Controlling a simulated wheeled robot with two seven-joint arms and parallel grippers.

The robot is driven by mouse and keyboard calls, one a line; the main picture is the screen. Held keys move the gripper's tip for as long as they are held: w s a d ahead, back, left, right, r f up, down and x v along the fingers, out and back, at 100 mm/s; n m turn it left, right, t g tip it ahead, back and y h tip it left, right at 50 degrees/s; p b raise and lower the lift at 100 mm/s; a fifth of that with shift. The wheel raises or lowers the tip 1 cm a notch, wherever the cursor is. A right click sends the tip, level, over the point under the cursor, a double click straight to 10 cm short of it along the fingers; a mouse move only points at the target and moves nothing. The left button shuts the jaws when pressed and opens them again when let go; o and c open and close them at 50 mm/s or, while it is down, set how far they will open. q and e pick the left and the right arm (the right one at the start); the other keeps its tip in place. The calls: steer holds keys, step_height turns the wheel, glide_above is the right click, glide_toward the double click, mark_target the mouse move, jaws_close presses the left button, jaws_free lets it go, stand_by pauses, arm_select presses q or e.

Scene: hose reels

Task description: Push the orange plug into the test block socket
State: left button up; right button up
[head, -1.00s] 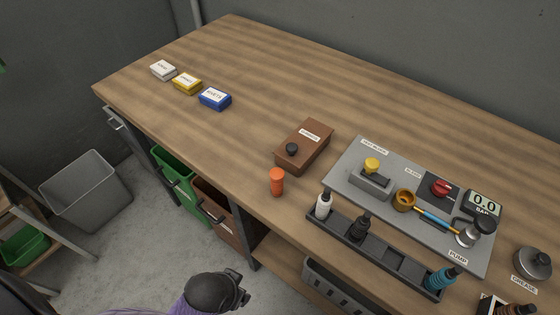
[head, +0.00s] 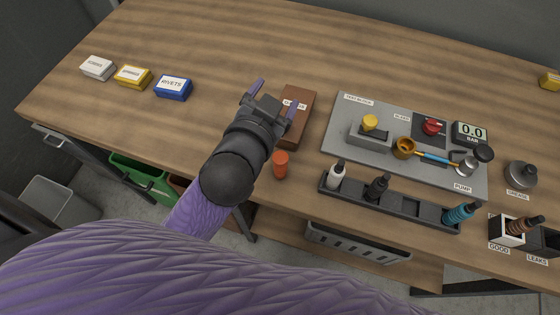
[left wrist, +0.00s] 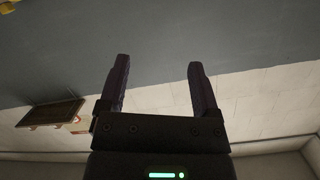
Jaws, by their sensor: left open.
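The orange plug (head: 280,164) stands upright near the front edge of the wooden bench, in front of the brown box. The grey test block (head: 369,137) sits on a grey plate to its right, with a yellow knob (head: 370,122) on top; its socket cannot be made out. My left gripper (head: 275,97) is raised over the bench, up and left of the orange plug in the picture, partly covering the brown box. In the left wrist view its fingers (left wrist: 158,63) are apart with nothing between them. My right gripper is out of view.
The brown box (head: 301,97) is behind the plug. A dark rack (head: 405,206) with several bottles stands along the front edge. The plate also carries a gauge (head: 470,132) and a red knob (head: 432,127). The bench's left middle is clear; small boxes (head: 173,88) lie farther left.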

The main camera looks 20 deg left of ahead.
arm_select(q)
steer(key=s+d+r+m+h, duration=0.2)
steer(key=d+r+m+h, duration=1)
steer(key=r+m+h, duration=0.3)
steer(key=s+d+f+m+g+h, duration=0.2)
steer(key=s+d+m+g+h, duration=0.3)
steer(key=m+g, duration=0.6)
steer(key=m+g+y, duration=0.5)
steer(key=m+y, duration=0.4)
steer(key=y, duration=1.1)
glide_above(280, 158)
steer(key=d, duration=0.2)
step_height(280, 158, down, 17)
steer(key=shift+y, duration=0.3)
steer(key=f, duration=0.3)
steer(key=a+f+b, duration=0.1)
steer(key=f, duration=0.2)
steer(key=a+f+b, duration=0.1)
steer(key=f, duration=0.2)
steer(key=shift+f, duration=0.65)
steer(key=shift+r, duration=0.1)
jaws_close()
